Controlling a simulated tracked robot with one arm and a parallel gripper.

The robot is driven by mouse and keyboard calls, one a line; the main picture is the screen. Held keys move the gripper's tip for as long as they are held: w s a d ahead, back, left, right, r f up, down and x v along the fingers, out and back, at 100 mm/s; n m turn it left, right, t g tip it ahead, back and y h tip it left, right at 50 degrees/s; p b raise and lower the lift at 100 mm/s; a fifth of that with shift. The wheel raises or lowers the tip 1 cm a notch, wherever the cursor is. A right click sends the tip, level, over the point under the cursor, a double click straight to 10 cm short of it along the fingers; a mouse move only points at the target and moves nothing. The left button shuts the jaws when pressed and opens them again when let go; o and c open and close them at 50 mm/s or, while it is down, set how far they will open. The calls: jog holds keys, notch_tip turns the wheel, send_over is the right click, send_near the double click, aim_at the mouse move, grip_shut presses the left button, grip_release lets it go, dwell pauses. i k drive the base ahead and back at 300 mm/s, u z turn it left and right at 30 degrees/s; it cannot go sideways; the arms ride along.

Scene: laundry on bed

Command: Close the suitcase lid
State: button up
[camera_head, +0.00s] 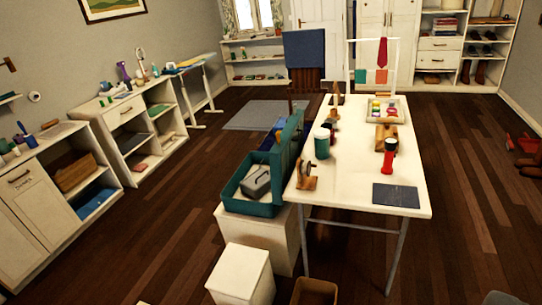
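A teal open case or bin (236,203) stands on a white box left of the white table, with a grey object (257,182) inside it. Teal and blue panels (290,130) rise behind it along the table's left side. I cannot tell for sure whether one of these is the suitcase's raised lid. No bed shows. My gripper does not show in this view, and nothing here shows it touching the case.
The white table (345,196) holds a teal cup (322,143), a red-topped bottle (389,158), a dark mat (396,195) and a small tray. Low shelves (125,140) line the left wall. Wooden floor is free at right.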

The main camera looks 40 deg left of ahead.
aim_at(283, 157)
jog(key=u, duration=0.05)
jog(key=i, duration=0.95)
jog(key=u, duration=0.95)
